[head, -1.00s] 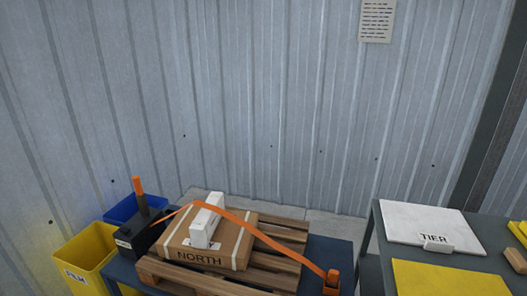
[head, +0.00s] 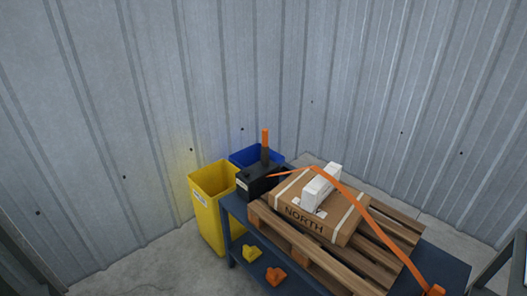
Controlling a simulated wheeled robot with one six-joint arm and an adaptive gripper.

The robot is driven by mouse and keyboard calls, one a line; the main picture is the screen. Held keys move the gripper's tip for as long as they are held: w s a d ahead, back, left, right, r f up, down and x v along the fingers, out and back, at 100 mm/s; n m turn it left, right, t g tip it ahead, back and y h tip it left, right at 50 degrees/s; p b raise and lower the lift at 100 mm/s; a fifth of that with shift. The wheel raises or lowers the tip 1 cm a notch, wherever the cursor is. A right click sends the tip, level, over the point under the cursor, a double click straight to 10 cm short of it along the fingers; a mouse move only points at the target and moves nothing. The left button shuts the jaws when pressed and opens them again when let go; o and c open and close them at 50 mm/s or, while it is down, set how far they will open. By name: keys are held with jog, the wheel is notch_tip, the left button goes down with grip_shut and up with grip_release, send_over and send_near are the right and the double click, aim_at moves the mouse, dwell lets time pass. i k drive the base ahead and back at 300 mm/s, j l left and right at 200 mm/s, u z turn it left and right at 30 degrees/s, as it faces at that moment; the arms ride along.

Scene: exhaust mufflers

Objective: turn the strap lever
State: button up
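The strap lever (head: 265,143) is an orange-tipped handle standing upright on a dark box (head: 258,182) at the left back corner of the blue table. An orange strap (head: 362,199) runs from the box over a white block (head: 321,187) and a cardboard carton (head: 311,211) marked NORTH, down to an orange anchor (head: 435,290) at the lower right. The carton sits on a wooden pallet (head: 291,243). My gripper is not in view.
A yellow bin (head: 208,219) stands left of the blue table (head: 233,203), and a blue bin (head: 243,157) stands behind the lever box. Yellow and orange pieces (head: 252,252) lie low by the table's front. Floor at the lower left is clear.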

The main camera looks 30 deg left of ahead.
aim_at(265, 148)
jog(key=j+u, duration=0.15)
jog(key=j, duration=0.2)
jog(key=i+j+u, duration=0.15)
jog(key=j, duration=0.2)
jog(key=i+j+u, duration=0.15)
jog(key=j, duration=0.2)
jog(key=i+j+u, duration=0.15)
jog(key=j, duration=0.2)
